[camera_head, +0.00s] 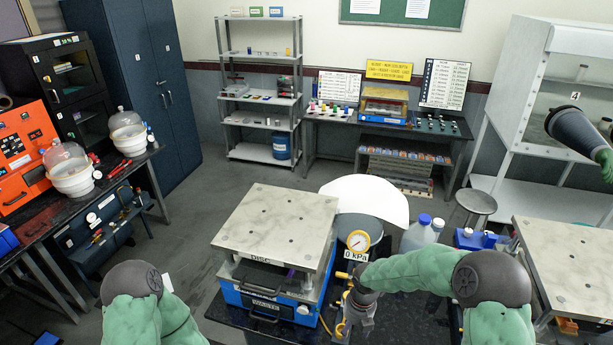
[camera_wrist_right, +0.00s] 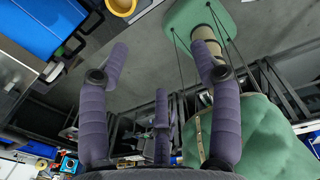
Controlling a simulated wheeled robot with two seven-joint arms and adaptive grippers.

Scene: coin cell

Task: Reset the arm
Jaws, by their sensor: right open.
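My right arm (camera_head: 415,272), in a green sleeve, reaches in from the lower right of the head view. Its gripper (camera_head: 358,310) points down just right of the blue-fronted bench unit (camera_head: 262,298), below the gauge (camera_head: 357,241) marked 0 kPa. In the right wrist view the purple fingers (camera_wrist_right: 160,62) are spread apart with nothing between them. Whether the gripper touches the unit cannot be told. Part of my left arm (camera_head: 135,290) shows at the lower left, and its gripper is out of view.
A stone-topped plate (camera_head: 277,225) covers the unit. Clear bottles with blue caps (camera_head: 424,220) stand behind my right forearm. Another stone slab (camera_head: 572,265) lies at right. A stool (camera_head: 477,201) and shelves (camera_head: 262,95) stand farther back. The floor at left centre (camera_head: 210,205) is clear.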

